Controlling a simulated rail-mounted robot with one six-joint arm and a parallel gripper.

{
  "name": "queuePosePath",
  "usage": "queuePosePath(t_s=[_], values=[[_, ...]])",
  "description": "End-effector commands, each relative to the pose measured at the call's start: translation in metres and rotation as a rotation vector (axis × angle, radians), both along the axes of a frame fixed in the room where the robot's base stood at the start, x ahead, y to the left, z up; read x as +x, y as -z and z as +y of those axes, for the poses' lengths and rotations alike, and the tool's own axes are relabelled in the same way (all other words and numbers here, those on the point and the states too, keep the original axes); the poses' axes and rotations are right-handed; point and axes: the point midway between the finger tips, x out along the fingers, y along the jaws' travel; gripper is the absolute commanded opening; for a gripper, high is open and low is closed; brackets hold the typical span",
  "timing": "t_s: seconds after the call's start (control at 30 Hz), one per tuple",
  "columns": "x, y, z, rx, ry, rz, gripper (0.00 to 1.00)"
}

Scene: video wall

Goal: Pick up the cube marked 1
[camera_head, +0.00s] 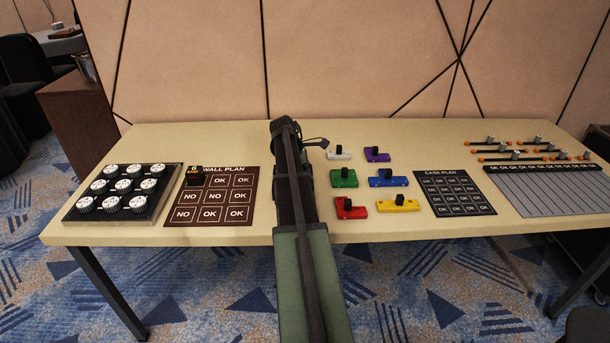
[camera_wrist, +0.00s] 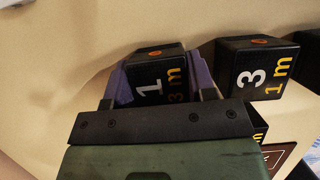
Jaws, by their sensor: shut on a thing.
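The black cube marked 1 (camera_wrist: 152,86), with "3 m" in orange beside the 1, shows in the wrist view between the purple-padded fingers. My gripper (camera_wrist: 158,68) is shut on it, one finger on each side. I cannot tell whether the cube touches the table. In the head view my own arm covers the gripper and the cube.
A black cube marked 3 (camera_wrist: 252,70) with "1 m" stands close right of my gripper in the wrist view.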

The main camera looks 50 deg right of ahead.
Motion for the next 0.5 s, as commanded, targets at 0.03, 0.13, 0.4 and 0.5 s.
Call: queuePosePath(t_s=[0.03,0.13,0.4,0.5], values=[[0.000,0.000,0.000,0.000,0.000,0.000,0.26],[0.000,0.000,0.000,0.000,0.000,0.000,0.26],[0.000,-0.015,0.000,0.000,0.000,0.000,0.26],[0.000,-0.033,0.000,0.000,0.000,0.000,0.26]])
